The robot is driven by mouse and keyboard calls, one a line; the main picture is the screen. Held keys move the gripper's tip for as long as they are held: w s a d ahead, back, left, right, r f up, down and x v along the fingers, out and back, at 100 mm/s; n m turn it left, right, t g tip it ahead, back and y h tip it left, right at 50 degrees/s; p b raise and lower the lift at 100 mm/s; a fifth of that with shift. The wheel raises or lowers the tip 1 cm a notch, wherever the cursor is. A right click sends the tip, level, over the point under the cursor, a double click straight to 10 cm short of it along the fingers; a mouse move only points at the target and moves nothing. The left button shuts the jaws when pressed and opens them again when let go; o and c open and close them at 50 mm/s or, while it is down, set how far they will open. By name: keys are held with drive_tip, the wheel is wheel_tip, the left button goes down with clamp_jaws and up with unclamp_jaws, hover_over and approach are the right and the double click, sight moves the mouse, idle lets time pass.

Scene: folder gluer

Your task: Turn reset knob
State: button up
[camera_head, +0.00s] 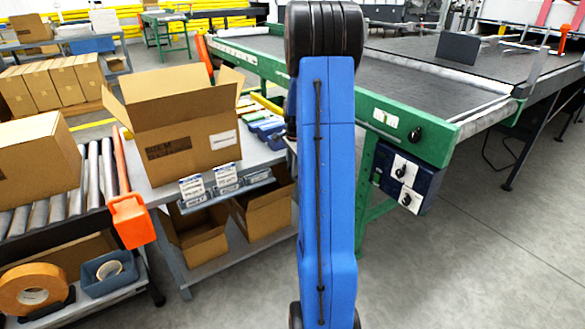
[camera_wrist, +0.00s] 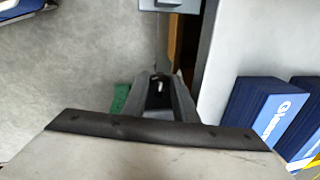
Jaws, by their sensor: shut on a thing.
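In the wrist view my gripper (camera_wrist: 160,98) is shut on a small dark knob-like thing (camera_wrist: 158,84) with a white mark. A green patch (camera_wrist: 121,97) shows just left of the fingers. In the head view my blue arm hides the gripper and whatever it holds. A black knob (camera_head: 414,135) sits on the green conveyor frame (camera_head: 430,148), right of my arm. Below it, a dark blue control box (camera_head: 424,185) carries two black knobs on white plates (camera_head: 401,169). I cannot read which knob is the reset knob.
Left of my arm a grey table (camera_head: 170,190) holds an open cardboard box (camera_head: 185,130) and blue packs (camera_head: 268,132); blue packs (camera_wrist: 266,115) also show right of the gripper. A roller conveyor (camera_head: 95,180) stands far left. Open floor (camera_head: 480,260) lies at right.

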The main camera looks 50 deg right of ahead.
drive_tip(key=shift+w+g, duration=0.1)
drive_tip(key=shift+g, duration=0.7)
drive_tip(key=o, duration=1)
drive_tip(key=shift+s+r+t, duration=0.1)
drive_tip(key=shift+s+t, duration=0.1)
drive_tip(key=shift+t, duration=0.55)
drive_tip(key=shift+s+t, duration=0.15)
drive_tip(key=shift+t, duration=0.6)
drive_tip(key=v, duration=1.7)
drive_tip(key=shift+a, duration=0.3)
